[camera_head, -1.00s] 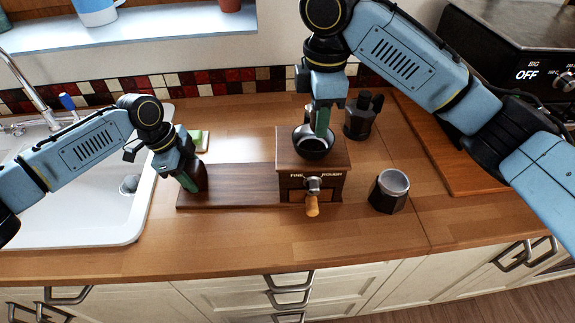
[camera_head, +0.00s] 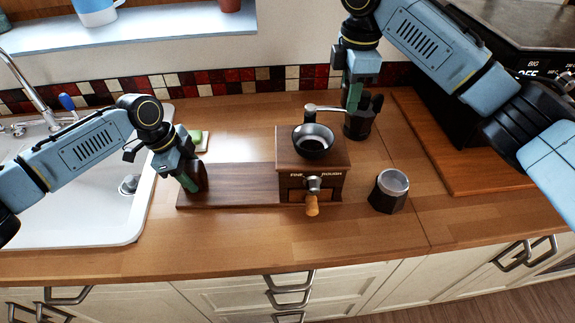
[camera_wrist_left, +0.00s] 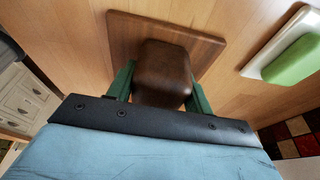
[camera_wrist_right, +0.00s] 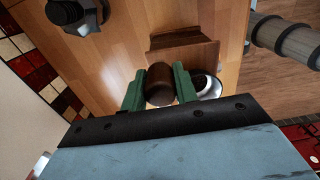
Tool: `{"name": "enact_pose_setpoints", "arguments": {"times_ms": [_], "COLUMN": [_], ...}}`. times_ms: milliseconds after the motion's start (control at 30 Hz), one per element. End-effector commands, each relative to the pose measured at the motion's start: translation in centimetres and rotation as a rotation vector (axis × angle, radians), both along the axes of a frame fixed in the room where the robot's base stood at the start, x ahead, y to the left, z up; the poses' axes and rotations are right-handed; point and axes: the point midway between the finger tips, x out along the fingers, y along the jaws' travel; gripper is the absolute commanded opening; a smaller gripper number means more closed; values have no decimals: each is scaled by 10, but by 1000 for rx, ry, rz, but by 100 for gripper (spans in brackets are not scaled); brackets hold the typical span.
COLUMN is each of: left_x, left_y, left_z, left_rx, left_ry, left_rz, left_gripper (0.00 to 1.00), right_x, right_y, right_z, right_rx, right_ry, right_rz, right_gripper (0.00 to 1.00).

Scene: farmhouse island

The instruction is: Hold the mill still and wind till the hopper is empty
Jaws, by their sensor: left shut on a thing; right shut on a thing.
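The mill (camera_head: 325,187) is a dark wooden box on a long dark base board (camera_head: 240,185). Its hopper (camera_head: 313,141) is an open dark bowl on top; whether beans lie inside is unclear. A metal crank arm (camera_head: 325,108) reaches right from above the hopper. My right gripper (camera_head: 352,98) is shut on the crank's brown knob (camera_wrist_right: 160,84), behind and right of the mill. My left gripper (camera_head: 188,182) is shut on a brown upright block (camera_wrist_left: 163,75) at the board's left end, with green fingers on both sides.
A black moka pot (camera_head: 358,126) stands close to my right gripper. A sink (camera_head: 80,215) is at the left, and a green sponge (camera_wrist_left: 295,62) lies behind my left gripper. The counter's front is clear.

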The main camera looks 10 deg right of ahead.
Motion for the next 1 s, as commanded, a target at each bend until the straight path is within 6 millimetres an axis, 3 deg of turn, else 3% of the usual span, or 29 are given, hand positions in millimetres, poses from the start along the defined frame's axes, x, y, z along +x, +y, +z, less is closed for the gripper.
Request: {"name": "enact_pose_setpoints", "arguments": {"times_ms": [1000], "left_x": [0], "left_y": [0], "left_z": [1], "left_rx": [3], "left_ry": [-4], "left_rz": [-11], "left_gripper": [0], "right_x": [9], "right_y": [2], "right_z": [-4], "right_rx": [1], "right_ry": [2], "right_rz": [2], "right_gripper": [0]}}
